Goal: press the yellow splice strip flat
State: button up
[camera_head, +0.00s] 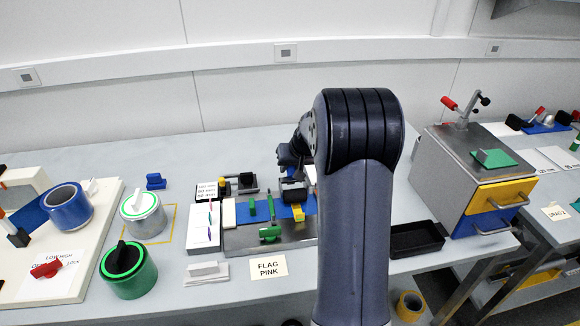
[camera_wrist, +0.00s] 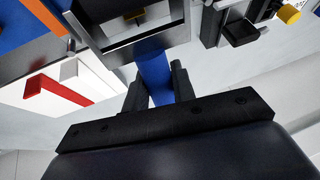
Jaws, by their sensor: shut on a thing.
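A yellow piece (camera_head: 298,212), which may be the splice strip, shows at the right end of a blue band (camera_head: 278,213) on a grey metal plate (camera_head: 240,240) in the head view. My gripper (camera_head: 291,182) is over the back right part of this plate, partly hidden by my arm. In the wrist view my gripper (camera_wrist: 158,82) is shut on a smooth blue piece (camera_wrist: 153,68) that reaches out past the fingers toward a grey frame (camera_wrist: 135,48). I cannot tell whether the blue piece touches anything below.
Green pieces (camera_head: 270,232) stand on the plate, with a white card (camera_head: 204,224) at its left. A black tray (camera_head: 416,239) and a grey drawer box (camera_head: 470,165) stand to the right. Green (camera_head: 128,272) and white (camera_head: 143,215) round containers stand left.

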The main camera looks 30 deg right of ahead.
aim_at(292, 180)
jog(key=shift+s+a, duration=0.1)
jog(key=shift+s, duration=0.25)
dwell(0.3)
jog(key=shift+s+a+b, duration=0.1)
jog(key=shift+s+b, duration=0.25)
jog(key=shift+b, duration=0.1)
jog(key=shift+s+f, duration=0.1)
jog(key=shift+s, duration=0.05)
jog(key=shift+s+a+b, duration=0.15)
jog(key=shift+s+b, duration=0.2)
jog(key=shift+b, duration=0.05)
jog(key=shift+s+a+b, duration=0.3)
jog(key=shift+s+b, duration=0.3)
jog(key=shift+s, duration=0.35)
dwell(0.6)
jog(key=shift+s, duration=0.3)
jog(key=shift+w+d+r+p, duration=0.1)
jog(key=shift+w+r+p, duration=0.25)
jog(key=shift+r+p, duration=0.9)
jog(key=shift+w+d+r+p, duration=0.1)
jog(key=shift+w+r+p, duration=0.25)
jog(key=shift+r+p, duration=0.8)
jog(key=shift+w+r+p, duration=0.35)
jog(key=shift+r+p, duration=0.35)
jog(key=shift+r, duration=1.05)
